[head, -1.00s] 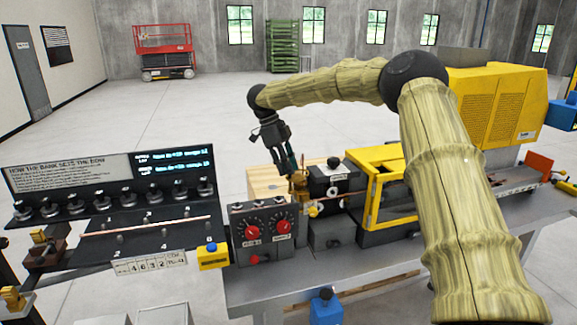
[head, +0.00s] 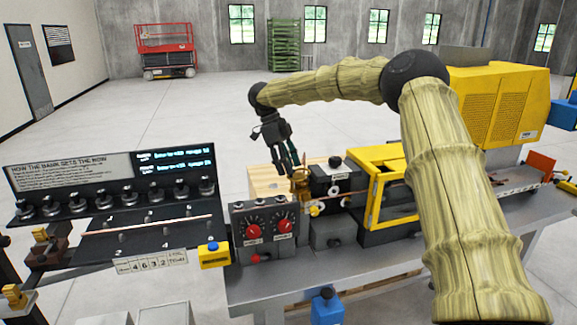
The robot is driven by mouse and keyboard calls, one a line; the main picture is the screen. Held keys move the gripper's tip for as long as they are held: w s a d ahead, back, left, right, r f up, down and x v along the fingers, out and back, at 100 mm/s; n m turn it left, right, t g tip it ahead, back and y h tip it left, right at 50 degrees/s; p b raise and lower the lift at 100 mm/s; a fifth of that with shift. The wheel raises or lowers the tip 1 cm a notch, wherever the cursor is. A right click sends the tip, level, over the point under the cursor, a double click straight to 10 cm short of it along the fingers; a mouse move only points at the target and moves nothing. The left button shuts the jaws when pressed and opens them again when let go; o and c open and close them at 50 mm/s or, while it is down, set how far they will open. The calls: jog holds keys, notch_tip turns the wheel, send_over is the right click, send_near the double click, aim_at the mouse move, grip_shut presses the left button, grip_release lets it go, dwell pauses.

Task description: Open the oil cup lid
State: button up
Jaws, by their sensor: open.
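A small brass-coloured oil cup (head: 300,183) stands beside the black block at the left end of the machine on the bench. My gripper (head: 295,166) points down just above and slightly left of it. Its fingers are open and appear empty. A thin upright sliver shows beside the fingertips, above the cup; it is too small to tell whether this is the lid or a finger. Whether the fingertips touch the cup cannot be told.
A control box with red knobs (head: 266,232) stands in front of the cup. A yellow-framed guard (head: 372,190) is to the right. A wooden box (head: 268,181) is behind left. A black panel with several knobs (head: 110,185) is at far left.

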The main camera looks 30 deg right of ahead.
jog(key=v, duration=1.1)
jog(key=shift+r, duration=0.25)
